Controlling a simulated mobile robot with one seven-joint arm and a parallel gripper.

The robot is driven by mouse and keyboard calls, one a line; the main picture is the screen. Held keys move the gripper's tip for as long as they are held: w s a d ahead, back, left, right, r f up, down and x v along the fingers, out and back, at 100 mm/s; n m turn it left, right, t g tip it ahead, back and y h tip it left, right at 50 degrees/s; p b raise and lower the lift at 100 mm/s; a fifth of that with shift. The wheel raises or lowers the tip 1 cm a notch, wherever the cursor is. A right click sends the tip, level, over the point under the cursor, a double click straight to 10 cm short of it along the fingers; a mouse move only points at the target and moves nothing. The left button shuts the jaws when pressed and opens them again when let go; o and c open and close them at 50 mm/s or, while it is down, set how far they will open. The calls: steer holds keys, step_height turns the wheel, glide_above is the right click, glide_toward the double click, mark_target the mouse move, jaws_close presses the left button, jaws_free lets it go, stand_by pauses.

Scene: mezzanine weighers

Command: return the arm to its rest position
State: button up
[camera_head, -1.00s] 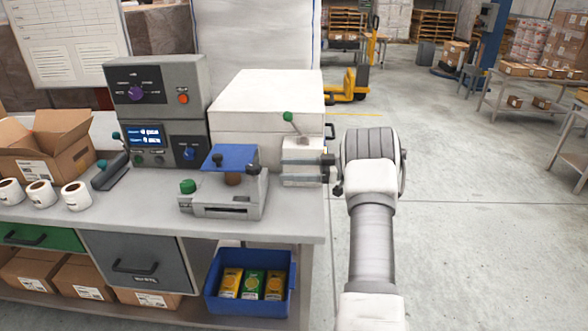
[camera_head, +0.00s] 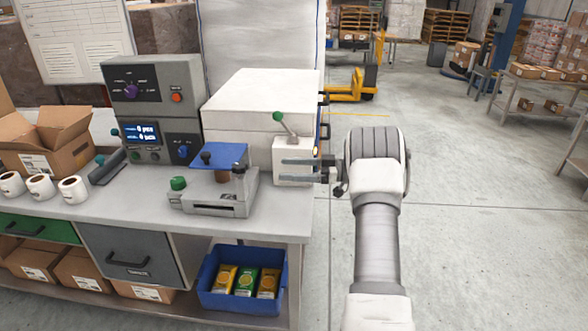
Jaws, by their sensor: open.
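My arm (camera_head: 377,240) rises from the bottom of the picture at the right of the bench, white and grey. My gripper (camera_head: 284,170) points left from its end. Its two grey fingers are apart, one above the other, with nothing visible between them. They overlap in the picture with a small white box (camera_head: 284,148) that carries a green-knobbed lever (camera_head: 279,117). I cannot tell whether they touch it.
The bench (camera_head: 290,212) carries a grey control box (camera_head: 155,82), a blue-topped device (camera_head: 220,155), a large white case (camera_head: 250,105), label rolls and an open carton (camera_head: 45,145). A blue bin (camera_head: 215,298) stands below. The floor (camera_head: 460,240) to the right is clear.

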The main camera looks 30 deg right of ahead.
steer(key=shift+s+d, duration=0.1)
steer(key=shift+d, duration=0.05)
stand_by(0.5)
steer(key=w+a+r+m+t+h+p, duration=0.1)
steer(key=w+r+m+t+h, duration=0.4)
steer(key=r, duration=0.6)
steer(key=w+r+m+t+h+p, duration=0.15)
steer(key=r+t+h, duration=0.25)
steer(key=r+h, duration=0.55)
steer(key=s+a+r+m+g+h, duration=0.1)
steer(key=s+r+m+h, duration=0.15)
steer(key=s+r, duration=0.35)
steer(key=s+a+f+m+g, duration=0.1)
steer(key=s+a+f+g, duration=0.2)
steer(key=s, duration=0.8)
steer(key=s+a+f+m+g+p, duration=0.1)
steer(key=s+a+f+g, duration=0.3)
steer(key=s+a, duration=0.3)
steer(key=s+a+f+m+g+y+p, duration=0.1)
steer(key=s+a+f+g, duration=0.3)
steer(key=s, duration=1.3)
steer(key=shift+s+a+f, duration=0.2)
steer(key=shift+a+f, duration=0.05)
steer(key=shift+a, duration=0.65)
